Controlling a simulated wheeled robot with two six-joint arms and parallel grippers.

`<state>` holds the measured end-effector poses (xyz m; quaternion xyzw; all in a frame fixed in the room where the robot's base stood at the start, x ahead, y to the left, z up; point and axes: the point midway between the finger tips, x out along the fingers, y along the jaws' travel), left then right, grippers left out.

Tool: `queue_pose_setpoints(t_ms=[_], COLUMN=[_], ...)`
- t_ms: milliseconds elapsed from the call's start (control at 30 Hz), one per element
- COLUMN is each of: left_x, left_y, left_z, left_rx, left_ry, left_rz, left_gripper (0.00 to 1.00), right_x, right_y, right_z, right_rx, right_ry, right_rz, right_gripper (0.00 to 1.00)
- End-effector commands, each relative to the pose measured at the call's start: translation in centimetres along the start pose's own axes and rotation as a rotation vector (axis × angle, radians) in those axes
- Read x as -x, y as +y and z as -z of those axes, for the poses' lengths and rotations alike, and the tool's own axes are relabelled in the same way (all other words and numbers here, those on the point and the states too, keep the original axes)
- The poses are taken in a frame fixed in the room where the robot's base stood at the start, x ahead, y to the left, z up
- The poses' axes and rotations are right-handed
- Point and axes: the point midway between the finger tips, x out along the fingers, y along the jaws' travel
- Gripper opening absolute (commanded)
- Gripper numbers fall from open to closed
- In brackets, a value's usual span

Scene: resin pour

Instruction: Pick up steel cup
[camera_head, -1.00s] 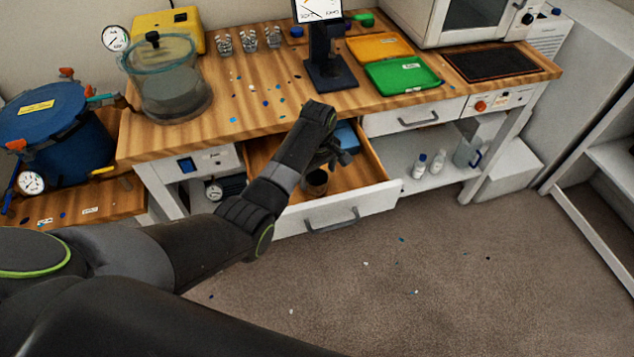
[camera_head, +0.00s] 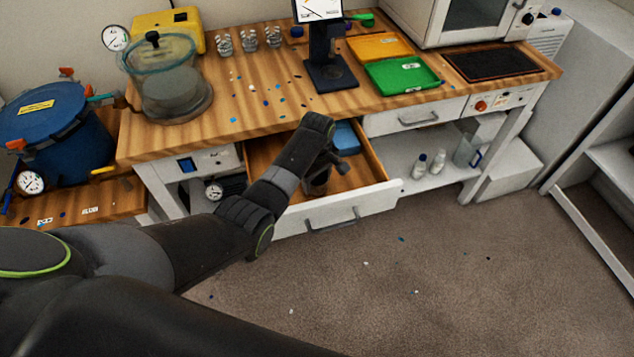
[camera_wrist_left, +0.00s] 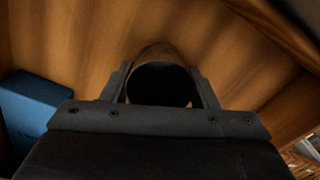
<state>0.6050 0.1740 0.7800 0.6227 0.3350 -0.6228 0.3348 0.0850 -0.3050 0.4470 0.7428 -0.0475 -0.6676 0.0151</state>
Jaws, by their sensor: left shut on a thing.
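The steel cup (camera_wrist_left: 160,52) is in the left wrist view, its dark round opening facing the camera. My left gripper (camera_wrist_left: 160,88) has a finger on each side of the cup and is shut on it. In the head view my left gripper (camera_head: 326,168) reaches down into the open drawer (camera_head: 362,184). The cup (camera_head: 316,187) shows there only in part, below the gripper and mostly hidden by it. I cannot tell whether the cup touches the drawer floor. My right gripper is not in view.
A blue box (camera_head: 346,138) lies at the back of the drawer; it also shows in the left wrist view (camera_wrist_left: 28,108). The drawer walls are close around my gripper. The workbench top (camera_head: 225,100) overhangs behind, with a vacuum chamber (camera_head: 172,90) and a black stand (camera_head: 330,72).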

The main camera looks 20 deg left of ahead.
Motion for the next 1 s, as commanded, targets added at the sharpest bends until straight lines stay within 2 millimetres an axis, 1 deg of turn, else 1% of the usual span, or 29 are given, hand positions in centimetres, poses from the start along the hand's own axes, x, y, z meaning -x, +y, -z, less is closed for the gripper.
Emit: queue_pose_setpoints(t_ms=[167,267,367,600,700,833,1000], left_x=[0.3,1.3,2.9,7.4,8.8,9.8,10.1], left_y=[0.0,0.1,0.1,0.1,0.1,0.1,0.0], left_z=[0.0,0.1,0.0,0.1,0.1,0.1,0.0], left_rx=[0.0,0.0,0.0,0.0,-0.001,0.0,0.0], left_ry=[0.0,0.002,0.002,0.002,0.001,0.001,0.0], left_rz=[-0.001,-0.003,-0.004,-0.004,-0.003,-0.002,0.0], left_gripper=[0.31,0.31,0.31,0.31,0.31,0.31,0.31], right_x=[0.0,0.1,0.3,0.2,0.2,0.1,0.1], right_y=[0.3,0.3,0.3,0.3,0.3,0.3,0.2], right_z=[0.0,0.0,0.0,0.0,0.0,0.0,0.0], right_rx=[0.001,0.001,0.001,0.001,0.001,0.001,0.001], right_ry=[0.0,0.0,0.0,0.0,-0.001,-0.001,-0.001], right_rz=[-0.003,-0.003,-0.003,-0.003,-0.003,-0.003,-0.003], right_gripper=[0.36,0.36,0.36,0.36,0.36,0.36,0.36])
